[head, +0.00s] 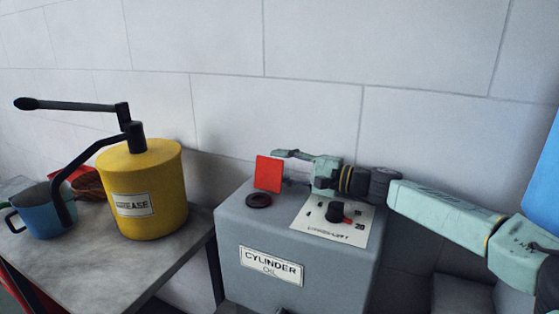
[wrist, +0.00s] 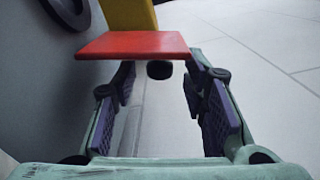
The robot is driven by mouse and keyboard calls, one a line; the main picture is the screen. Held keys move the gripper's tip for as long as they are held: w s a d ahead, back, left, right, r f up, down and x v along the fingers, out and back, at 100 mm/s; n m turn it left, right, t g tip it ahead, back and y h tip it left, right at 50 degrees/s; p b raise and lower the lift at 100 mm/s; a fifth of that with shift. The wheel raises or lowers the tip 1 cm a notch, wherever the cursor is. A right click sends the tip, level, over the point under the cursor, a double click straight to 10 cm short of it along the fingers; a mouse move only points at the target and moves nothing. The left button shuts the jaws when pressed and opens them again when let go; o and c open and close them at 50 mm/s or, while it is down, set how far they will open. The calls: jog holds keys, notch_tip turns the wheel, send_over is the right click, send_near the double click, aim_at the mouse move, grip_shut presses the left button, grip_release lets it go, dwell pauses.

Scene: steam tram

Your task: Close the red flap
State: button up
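The red flap (head: 268,174) stands raised, nearly upright, on top of the grey cylinder oil box (head: 291,246). A dark round ring (head: 259,200) lies on the box top just in front of it. My gripper (head: 286,165) reaches in low from the right, with its fingers at the flap's right and rear side. In the wrist view the red flap (wrist: 134,45) lies across the upper middle, ahead of my open fingers (wrist: 160,95). The space between the fingers looks empty. Whether a fingertip touches the flap I cannot tell.
A white panel with a black knob (head: 337,211) sits on the box top below my wrist. The yellow grease can (head: 154,193), with a black lever, and a blue mug (head: 42,211) stand on the table (head: 150,262) to the left. The tiled wall (head: 310,110) is close behind.

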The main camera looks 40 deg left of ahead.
jog(key=shift+s+a, duration=0.1)
jog(key=shift+a, duration=0.35)
grip_shut()
dwell(0.3)
dwell(0.4)
